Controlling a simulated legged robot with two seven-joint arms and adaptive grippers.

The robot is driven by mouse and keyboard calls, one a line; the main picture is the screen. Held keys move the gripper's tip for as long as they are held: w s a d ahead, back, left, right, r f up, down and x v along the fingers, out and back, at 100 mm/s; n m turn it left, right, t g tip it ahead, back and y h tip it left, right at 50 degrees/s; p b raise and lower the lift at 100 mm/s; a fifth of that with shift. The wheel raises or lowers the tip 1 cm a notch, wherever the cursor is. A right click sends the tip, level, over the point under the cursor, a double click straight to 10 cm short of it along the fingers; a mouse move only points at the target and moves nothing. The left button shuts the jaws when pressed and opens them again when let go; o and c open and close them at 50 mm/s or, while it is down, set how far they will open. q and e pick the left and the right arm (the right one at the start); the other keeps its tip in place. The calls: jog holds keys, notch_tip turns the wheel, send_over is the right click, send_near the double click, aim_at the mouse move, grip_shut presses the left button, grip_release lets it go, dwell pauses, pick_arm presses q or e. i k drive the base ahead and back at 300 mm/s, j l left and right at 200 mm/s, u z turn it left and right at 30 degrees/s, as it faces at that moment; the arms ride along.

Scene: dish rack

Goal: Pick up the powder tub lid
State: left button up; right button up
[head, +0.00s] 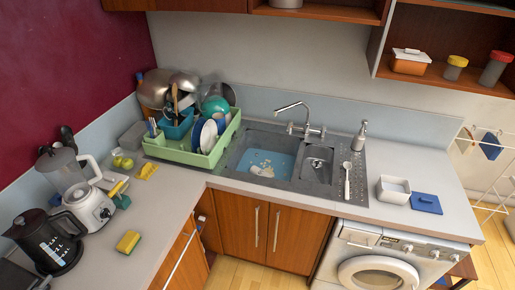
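A flat blue lid (425,203) with a small raised handle lies on the right end of the counter, above the washing machine. A white square tub (393,190) stands open just left of the lid; its contents look white. The lid is beside the tub and does not cover it. Neither of my grippers shows in the head view.
A sink (265,152) with a tap is left of the tub. A white spoon (347,180) lies on the drainer. A soap dispenser (359,136) stands behind. A green dish rack (190,153), blender (89,203) and black kettle (47,243) are further left. The counter behind the lid is clear.

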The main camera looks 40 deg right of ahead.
aim_at(420, 201)
jog(key=z, duration=2.45)
jog(key=i+l+u, duration=0.1)
jog(key=i+l, duration=0.1)
